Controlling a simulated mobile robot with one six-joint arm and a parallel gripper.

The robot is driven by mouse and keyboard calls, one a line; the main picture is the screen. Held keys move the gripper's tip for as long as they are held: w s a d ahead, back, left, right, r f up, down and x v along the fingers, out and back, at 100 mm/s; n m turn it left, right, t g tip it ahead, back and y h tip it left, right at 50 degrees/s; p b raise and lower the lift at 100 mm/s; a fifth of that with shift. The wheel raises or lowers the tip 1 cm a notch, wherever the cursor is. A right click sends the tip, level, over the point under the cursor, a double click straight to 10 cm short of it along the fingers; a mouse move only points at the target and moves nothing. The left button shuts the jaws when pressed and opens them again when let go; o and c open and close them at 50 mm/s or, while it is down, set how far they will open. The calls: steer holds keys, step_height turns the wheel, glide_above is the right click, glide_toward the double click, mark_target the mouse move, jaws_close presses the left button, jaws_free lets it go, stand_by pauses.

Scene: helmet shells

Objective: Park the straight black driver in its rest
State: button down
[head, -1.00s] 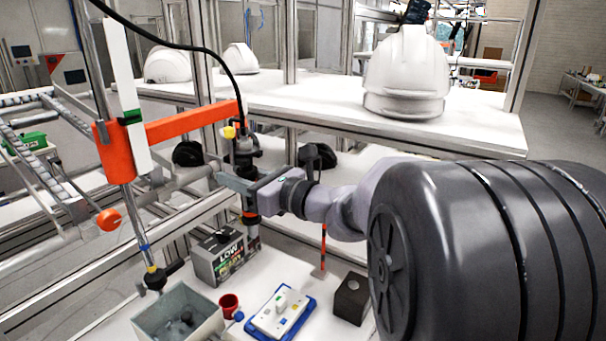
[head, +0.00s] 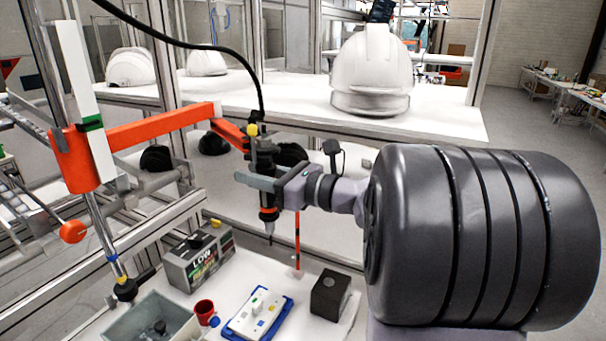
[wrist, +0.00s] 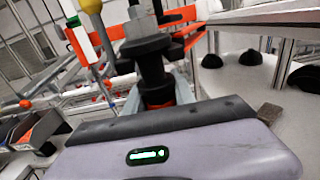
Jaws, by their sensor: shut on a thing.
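The straight black driver (head: 265,165) hangs upright from the end of a jointed orange arm (head: 165,126), with a black cable rising from its top. My gripper (head: 268,184) is shut around the driver's body. The driver's orange lower band and thin tip show below my jaws, with the tip above the white table. In the wrist view the driver (wrist: 152,62) stands between my gripper's fingers (wrist: 156,92). A dark block (head: 330,296) with a small round mark or hole on top stands on the table, to the right of and below the tip. I cannot tell whether it is the rest.
A grey box with lettering (head: 200,262), a red cup (head: 204,310), a blue and white plate fixture (head: 258,314) and a grey bin (head: 160,325) stand on the table. A thin red post (head: 297,240) stands behind the tip. A white helmet (head: 371,72) sits on the upper shelf.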

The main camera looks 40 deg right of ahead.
steer(key=s+d, duration=0.4)
steer(key=d, duration=0.4)
steer(key=shift+p, duration=0.3)
stand_by(0.3)
steer(key=w+d+p, duration=0.3)
steer(key=w, duration=0.2)
steer(key=shift+w+p, duration=0.35)
steer(key=shift+p, duration=0.05)
